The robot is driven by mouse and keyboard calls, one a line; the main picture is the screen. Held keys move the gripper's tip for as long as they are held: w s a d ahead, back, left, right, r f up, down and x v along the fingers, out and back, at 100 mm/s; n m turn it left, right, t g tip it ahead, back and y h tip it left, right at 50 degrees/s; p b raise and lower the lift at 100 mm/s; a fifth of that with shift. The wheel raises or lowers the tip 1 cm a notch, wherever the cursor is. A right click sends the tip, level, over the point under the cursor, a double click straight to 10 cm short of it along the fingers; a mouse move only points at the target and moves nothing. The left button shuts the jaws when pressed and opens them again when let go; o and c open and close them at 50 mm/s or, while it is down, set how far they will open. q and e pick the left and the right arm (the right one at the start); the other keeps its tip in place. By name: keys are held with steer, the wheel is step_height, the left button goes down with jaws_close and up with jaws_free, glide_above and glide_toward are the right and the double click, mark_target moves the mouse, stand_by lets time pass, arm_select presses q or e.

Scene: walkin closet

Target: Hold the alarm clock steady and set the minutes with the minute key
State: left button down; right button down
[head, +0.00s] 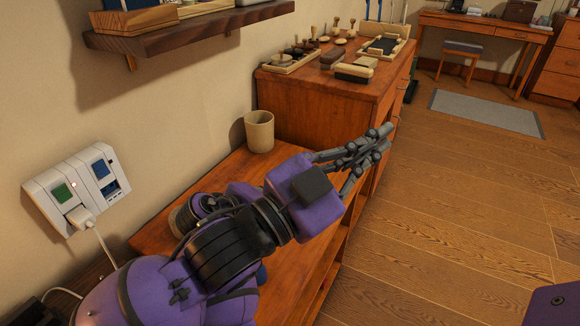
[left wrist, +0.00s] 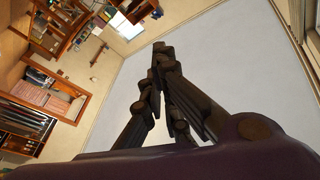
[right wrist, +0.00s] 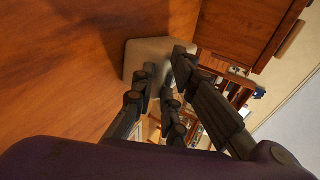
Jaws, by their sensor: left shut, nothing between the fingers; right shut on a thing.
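My left gripper (head: 378,140) reaches across the head view above the right edge of the low wooden bench. Its fingers are together and empty; the left wrist view also shows them (left wrist: 160,50) closed against a pale ceiling. In the right wrist view my right gripper (right wrist: 165,72) is closed at a cream, rounded box-like thing (right wrist: 147,54) beside a wooden surface. Its face is not visible, so I cannot tell whether it is the alarm clock. No clock face or minute key can be made out. My right gripper cannot be made out in the head view.
A beige cup (head: 259,131) stands on the low bench (head: 222,178) against a wooden cabinet (head: 312,107). Stamps and boxes cover the cabinet top. A shelf (head: 190,36) juts from the wall above a charger panel (head: 76,188).

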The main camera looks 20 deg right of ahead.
arm_select(q)
steer(key=s+d+r+m, duration=0.1)
steer(key=d+r+m, duration=0.3)
steer(key=d+m, duration=0.7)
steer(key=d+r+m, duration=0.5)
steer(key=d+m, duration=0.3)
steer(key=m, duration=0.4)
steer(key=w+a+f+m+g+y, duration=0.25)
steer(key=w+f+m, duration=0.25)
steer(key=f+m, duration=0.25)
steer(key=w+a+f+m+g+y, duration=0.1)
steer(key=w+f+m+g+y, duration=0.15)
steer(key=w+f+m, duration=0.5)
steer(key=w+a+f+t+y, duration=0.1)
steer(key=w+a+f+y, duration=0.2)
steer(key=w+a+f, duration=0.1)
steer(key=w+a+f+m+t+y, duration=0.1)
steer(key=w+a+f+t+y, duration=0.1)
steer(key=w+a, duration=0.5)
steer(key=shift+w+a+f+y, duration=0.2)
steer(key=shift+a+f+y, duration=0.4)
steer(key=shift+a+f, duration=0.35)
